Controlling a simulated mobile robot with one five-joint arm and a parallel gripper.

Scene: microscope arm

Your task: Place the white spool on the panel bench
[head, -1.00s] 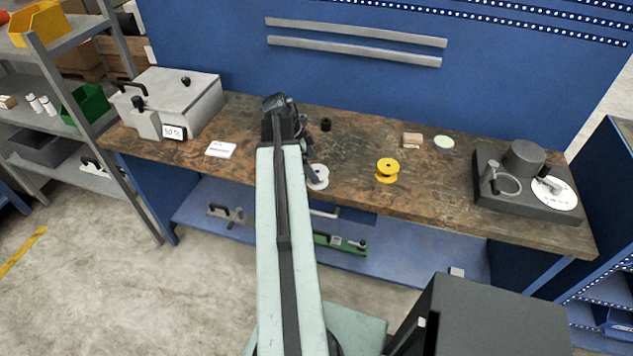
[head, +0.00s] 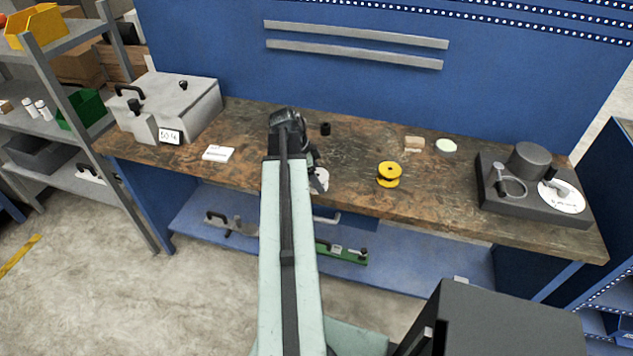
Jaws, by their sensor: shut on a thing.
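The white spool (head: 321,180) is near the front edge of the wooden-topped panel bench (head: 430,193), just right of my arm's end. Part of it is hidden behind my gripper (head: 315,172). My gripper is shut on the spool. Whether the spool touches the bench top or is held just above it, I cannot tell.
A yellow spool (head: 388,174) stands to the right on the bench. A small black cylinder (head: 325,128), a tan block (head: 414,143) and a pale round disc (head: 446,145) lie behind. A grey box (head: 190,103) is at left, a dark device (head: 530,188) at right.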

